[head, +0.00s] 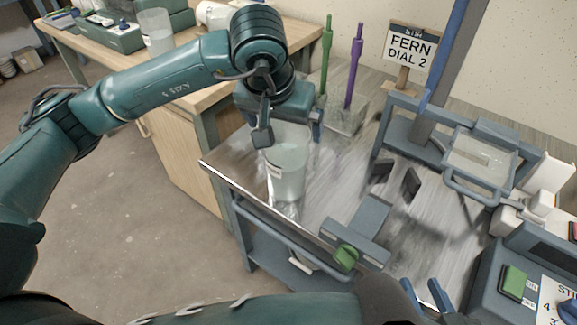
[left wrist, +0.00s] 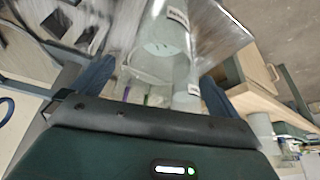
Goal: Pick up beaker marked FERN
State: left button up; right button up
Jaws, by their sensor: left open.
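A clear beaker (head: 288,178) with a small white label stands upright near the left edge of the grey workbench. The label is too small to read in the head view. My left gripper (head: 290,135) is open just above and around the beaker's rim, pointing down. In the left wrist view the beaker (left wrist: 160,40) shows beyond the two spread fingers of my left gripper (left wrist: 155,82), with a label that I cannot read. My right gripper (head: 423,292) is low at the bottom edge, its fingers apart and empty.
A sign (head: 410,47) reading FERN DIAL 2 stands behind. A clear holder (head: 347,115) with green and purple sticks is behind the beaker. A grey stand with a tray (head: 480,160) is on the right. Another clear beaker (head: 157,32) stands on the wooden bench.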

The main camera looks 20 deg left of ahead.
aim_at(288, 143)
pick_arm(q)
jog(key=x, duration=0.8)
jog(key=shift+s+f, duration=0.1)
jog(key=shift+s, duration=0.05)
jog(key=c, duration=2.1)
